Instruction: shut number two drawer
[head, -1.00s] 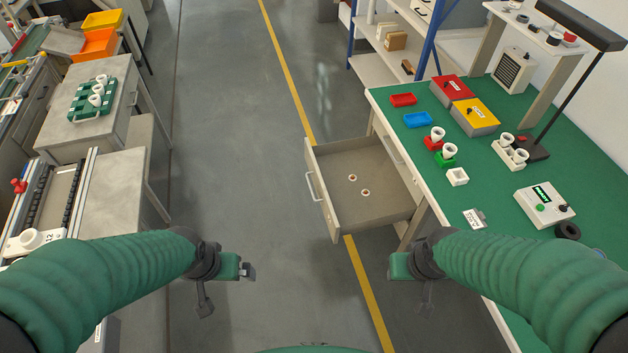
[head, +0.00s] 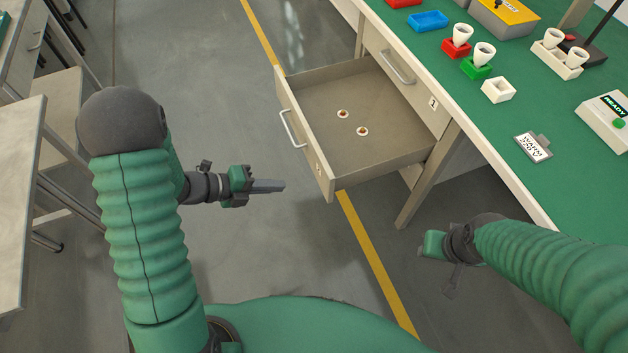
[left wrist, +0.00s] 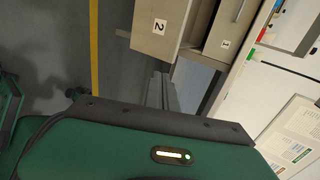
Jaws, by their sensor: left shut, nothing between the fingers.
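The number two drawer (head: 355,110) hangs pulled out below the green-topped bench, with two small round pieces (head: 352,122) inside. Its front panel (head: 304,135) has a bar handle (head: 291,129) and faces left. In the left wrist view the drawer front (left wrist: 152,42) carries a label 2. My left gripper (head: 283,186) is shut and empty, pointing right, just left of and in front of the drawer's near front corner, apart from it. It also shows in the left wrist view (left wrist: 160,85). My right gripper (head: 425,245) is below the bench's near edge; its fingers are not clear.
The shut drawer one (head: 414,88) is beside the open drawer. The bench top (head: 480,130) bears trays, bulb holders and a tester (head: 607,118). Clear floor lies left of the drawer; a grey table (head: 20,190) stands at far left.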

